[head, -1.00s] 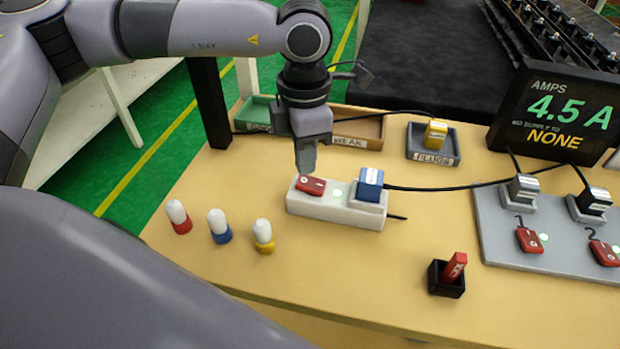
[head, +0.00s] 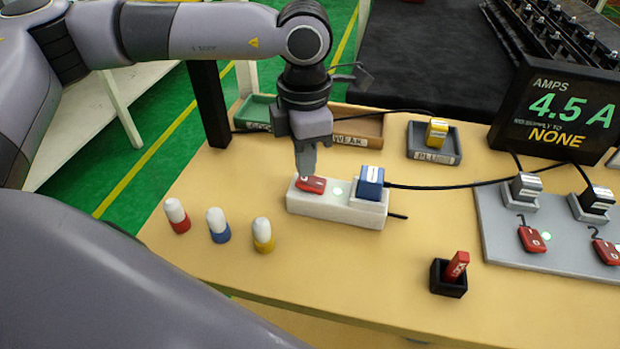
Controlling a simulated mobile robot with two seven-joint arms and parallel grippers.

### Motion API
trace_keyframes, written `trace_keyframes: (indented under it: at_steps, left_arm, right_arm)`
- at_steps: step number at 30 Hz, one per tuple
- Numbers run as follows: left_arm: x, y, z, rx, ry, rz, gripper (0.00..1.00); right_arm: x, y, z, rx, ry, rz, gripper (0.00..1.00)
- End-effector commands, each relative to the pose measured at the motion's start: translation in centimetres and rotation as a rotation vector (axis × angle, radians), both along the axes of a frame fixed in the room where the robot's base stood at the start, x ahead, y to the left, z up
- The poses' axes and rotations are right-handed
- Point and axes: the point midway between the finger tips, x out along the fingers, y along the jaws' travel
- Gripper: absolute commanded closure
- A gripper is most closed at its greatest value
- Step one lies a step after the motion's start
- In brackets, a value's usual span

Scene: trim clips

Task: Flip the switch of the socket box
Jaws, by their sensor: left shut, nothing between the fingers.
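The white socket box (head: 330,207) lies on the table's middle. Its red rocker switch (head: 311,184) is at the left end, with a pale green light (head: 338,191) beside it. A blue plug (head: 370,183) sits in its right end. My left gripper (head: 305,177) is shut and empty, pointing down at the left end of the switch. Its tips are at or just above the switch; I cannot tell whether they touch. My right gripper is not in view.
White-topped red, blue and yellow pegs (head: 218,225) stand front left. A black holder (head: 448,280) with a red piece is front right. A grey panel (head: 500,257) with two numbered switches is at right. Labelled trays and a display (head: 553,115) reading 4.5 A stand behind.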

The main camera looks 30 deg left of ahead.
Motion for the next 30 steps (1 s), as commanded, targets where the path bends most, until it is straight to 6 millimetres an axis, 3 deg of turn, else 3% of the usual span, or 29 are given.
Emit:
trace_keyframes:
  at_steps: [30]
  left_arm:
    - [0.0, 0.0, -1.6, 0.0, 0.0, 0.0, 1.0]
  right_arm:
    - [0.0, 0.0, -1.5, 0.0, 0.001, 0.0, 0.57]
